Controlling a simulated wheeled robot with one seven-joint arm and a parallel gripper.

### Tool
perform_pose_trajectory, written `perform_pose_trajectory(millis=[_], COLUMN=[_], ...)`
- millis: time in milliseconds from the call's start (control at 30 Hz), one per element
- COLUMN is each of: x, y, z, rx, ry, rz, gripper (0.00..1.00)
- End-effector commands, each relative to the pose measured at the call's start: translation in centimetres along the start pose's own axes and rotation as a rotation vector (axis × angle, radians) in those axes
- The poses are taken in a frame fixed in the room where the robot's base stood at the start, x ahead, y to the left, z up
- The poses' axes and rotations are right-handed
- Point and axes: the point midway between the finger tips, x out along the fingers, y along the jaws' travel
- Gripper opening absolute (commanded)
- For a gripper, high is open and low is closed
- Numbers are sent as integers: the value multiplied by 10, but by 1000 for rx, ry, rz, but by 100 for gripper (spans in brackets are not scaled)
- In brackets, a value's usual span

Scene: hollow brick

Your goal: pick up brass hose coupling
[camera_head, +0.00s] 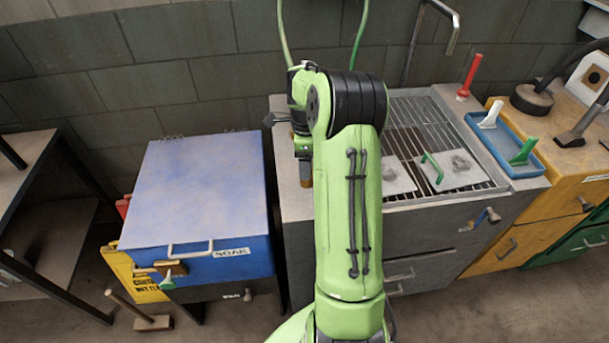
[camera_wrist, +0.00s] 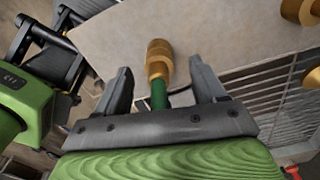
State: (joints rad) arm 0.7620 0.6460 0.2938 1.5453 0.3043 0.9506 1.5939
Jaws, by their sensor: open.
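The brass hose coupling (camera_wrist: 158,60) is a ribbed brass piece on the end of a green hose (camera_wrist: 158,95). In the wrist view it lies between the two dark fingers of my gripper (camera_wrist: 160,68), with a gap on each side. My gripper is open and not closed on it. In the head view, a small brass-coloured end (camera_head: 306,181) shows just left of my arm, below the dark gripper parts. My arm hides part of that area.
A grey bench (camera_head: 300,207) with a metal grate (camera_head: 420,118) stands behind my arm. Other brass pieces (camera_wrist: 300,10) show at the wrist view's right edge. A blue tray (camera_head: 472,122) is to the right, a blue chest (camera_head: 200,190) to the left. Green hoses (camera_head: 285,35) run down the wall.

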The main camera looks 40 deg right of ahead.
Motion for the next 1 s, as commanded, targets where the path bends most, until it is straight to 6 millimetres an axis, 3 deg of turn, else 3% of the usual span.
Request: perform_pose_trajectory(millis=[333, 600, 1000], x=[54, 58, 57], y=[0, 0, 0], z=[-1, -2, -2], rx=[-1, -1, -1], ry=[-1, -1, 0], rz=[1, -2, -2], gripper=[70, 68, 7])
